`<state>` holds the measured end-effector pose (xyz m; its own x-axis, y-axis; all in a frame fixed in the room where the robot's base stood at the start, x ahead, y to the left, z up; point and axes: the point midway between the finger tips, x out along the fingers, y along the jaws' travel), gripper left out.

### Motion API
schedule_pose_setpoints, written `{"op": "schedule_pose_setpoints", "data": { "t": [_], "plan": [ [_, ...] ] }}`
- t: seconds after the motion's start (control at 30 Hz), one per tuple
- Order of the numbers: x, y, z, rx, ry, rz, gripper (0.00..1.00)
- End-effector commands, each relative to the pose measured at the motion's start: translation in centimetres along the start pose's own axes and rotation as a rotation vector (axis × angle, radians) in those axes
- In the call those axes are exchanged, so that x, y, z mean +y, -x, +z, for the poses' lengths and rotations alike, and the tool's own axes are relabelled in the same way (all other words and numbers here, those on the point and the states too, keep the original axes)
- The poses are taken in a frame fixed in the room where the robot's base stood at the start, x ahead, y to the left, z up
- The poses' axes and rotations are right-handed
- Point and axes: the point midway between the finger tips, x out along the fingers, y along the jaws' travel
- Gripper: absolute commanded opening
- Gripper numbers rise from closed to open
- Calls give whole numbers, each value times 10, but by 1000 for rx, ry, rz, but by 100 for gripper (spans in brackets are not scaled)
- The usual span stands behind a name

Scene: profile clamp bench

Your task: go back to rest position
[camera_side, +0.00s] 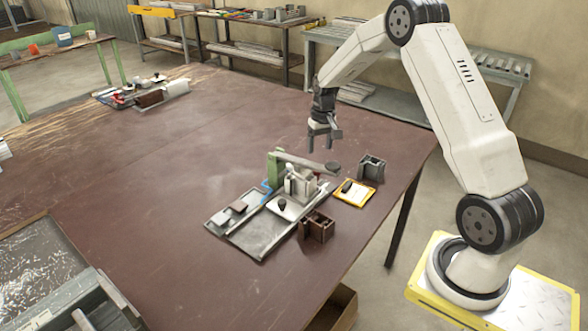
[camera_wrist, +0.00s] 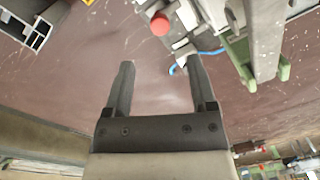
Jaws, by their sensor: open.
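My gripper (camera_side: 322,143) hangs from my white arm above the brown table (camera_side: 150,200), behind and a little above the clamp fixture. In the wrist view my gripper (camera_wrist: 158,85) has its two dark fingers wide apart with only bare table between them; it is empty. The clamp fixture (camera_side: 276,168) has a green post and a grey bar, and stands on the table in front of my gripper. Part of it shows in the wrist view at the upper right, with a green foot (camera_wrist: 250,75) and a red knob (camera_wrist: 160,23). The gripper does not touch it.
A grey tray (camera_side: 222,221), a brown open box (camera_side: 330,229), a grey holder (camera_side: 380,164) and a yellow-edged card (camera_side: 368,197) lie around the fixture. Assorted tools (camera_side: 118,97) lie at the far left. The table behind the fixture is clear.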

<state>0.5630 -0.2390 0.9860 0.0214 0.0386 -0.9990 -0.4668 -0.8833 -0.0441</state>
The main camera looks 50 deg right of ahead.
Motion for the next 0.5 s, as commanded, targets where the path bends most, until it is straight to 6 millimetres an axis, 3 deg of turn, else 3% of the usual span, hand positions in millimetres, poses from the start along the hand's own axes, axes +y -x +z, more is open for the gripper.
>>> {"op": "schedule_pose_setpoints", "data": {
  "t": [0.17,0.27,0.5],
  "plan": [
    [-13,5,1,15,0,-27,73],
    [-32,12,3,39,2,-65,73],
    [-70,27,38,72,71,-65,73]
  ]
}}
